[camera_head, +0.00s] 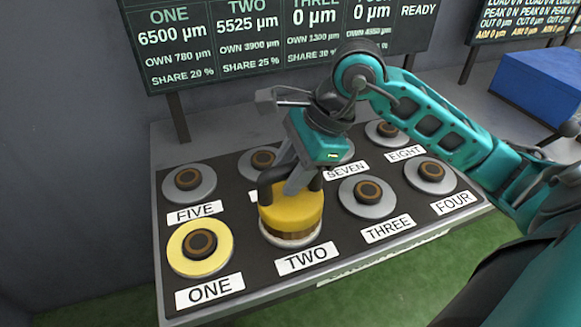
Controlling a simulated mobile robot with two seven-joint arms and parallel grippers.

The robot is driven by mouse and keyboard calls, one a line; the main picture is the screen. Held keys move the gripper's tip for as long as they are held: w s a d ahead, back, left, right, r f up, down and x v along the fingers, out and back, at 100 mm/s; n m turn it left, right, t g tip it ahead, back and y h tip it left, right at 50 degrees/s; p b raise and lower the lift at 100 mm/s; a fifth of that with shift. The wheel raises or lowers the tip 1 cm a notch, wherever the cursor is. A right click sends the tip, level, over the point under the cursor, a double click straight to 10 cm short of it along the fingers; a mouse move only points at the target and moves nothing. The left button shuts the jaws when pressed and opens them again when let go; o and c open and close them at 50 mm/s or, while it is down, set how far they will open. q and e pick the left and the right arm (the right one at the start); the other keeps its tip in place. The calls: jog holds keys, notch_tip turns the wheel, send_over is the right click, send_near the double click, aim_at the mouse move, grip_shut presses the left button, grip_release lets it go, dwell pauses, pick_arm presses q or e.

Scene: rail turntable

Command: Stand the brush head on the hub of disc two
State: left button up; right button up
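The brush head (291,211) has a yellow body, a dark arched handle and brown bristles below. It sits upright over disc two (292,253), behind the TWO label, and hides that disc's hub. Only the disc's pale rim shows, and I cannot tell whether the bristles fully rest on it. My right gripper (297,183) reaches down from above, its grey fingers at the handle and apparently closed on it. The far finger is mostly hidden. My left gripper is not in view.
Disc one (214,262) is yellow with a bare brown hub, left of the brush head. Disc three (381,209) and disc four (449,188) lie to the right; disc five (175,194) and others lie behind. Display boards (290,45) and a blue box (540,85) stand behind.

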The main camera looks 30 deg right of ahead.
jog(key=shift+o, duration=1.4)
jog(key=shift+r, duration=0.3)
jog(key=v, duration=1.1)
jog(key=shift+d+r+p, duration=0.25)
jog(key=shift+r+p, duration=0.05)
jog(key=shift+p, duration=0.1)
jog(key=shift+s, duration=0.1)
jog(key=shift+s, duration=0.1)
